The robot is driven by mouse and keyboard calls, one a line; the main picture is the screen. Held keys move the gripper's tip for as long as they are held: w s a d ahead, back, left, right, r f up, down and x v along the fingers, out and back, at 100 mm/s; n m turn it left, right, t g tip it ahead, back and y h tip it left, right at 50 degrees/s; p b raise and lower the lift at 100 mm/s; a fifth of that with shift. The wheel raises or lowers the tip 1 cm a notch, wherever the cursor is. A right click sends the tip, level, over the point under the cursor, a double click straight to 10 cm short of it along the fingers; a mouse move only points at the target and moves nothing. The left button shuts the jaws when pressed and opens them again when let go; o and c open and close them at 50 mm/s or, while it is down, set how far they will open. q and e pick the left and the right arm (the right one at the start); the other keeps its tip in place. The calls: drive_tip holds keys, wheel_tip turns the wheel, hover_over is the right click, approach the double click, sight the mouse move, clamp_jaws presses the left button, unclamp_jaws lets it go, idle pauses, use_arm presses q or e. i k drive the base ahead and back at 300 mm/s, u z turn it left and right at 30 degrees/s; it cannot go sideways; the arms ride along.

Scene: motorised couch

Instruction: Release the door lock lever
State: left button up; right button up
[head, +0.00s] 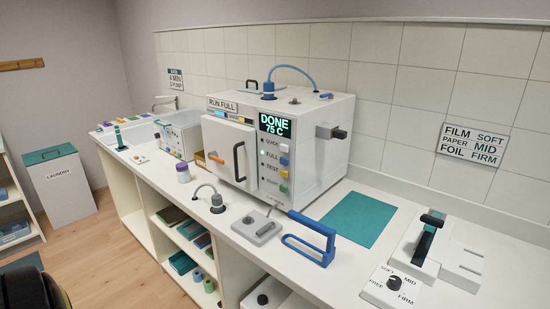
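A white machine (318,166) stands on the counter, with a sign reading RUN FULL and a display (274,125) reading DONE 75 C. Its front door (223,145) looks shut. A black upright handle (239,162) is on the door, and a small orange-and-dark bar (215,157) lies to its left. A grey block with a black-ended lever (331,131) sticks out of the machine's right side. No label shows which part is the door lock lever. Neither of my grippers is in view.
A blue-framed handle (309,240), a grey button box (257,229) and a hose fitting (217,203) stand in front of the machine. A green mat (359,218) and a sealer with a dial (393,282) are at right. A dark rounded shape fills the bottom left corner.

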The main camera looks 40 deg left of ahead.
sight(213, 156)
drive_tip(key=u, duration=1.8)
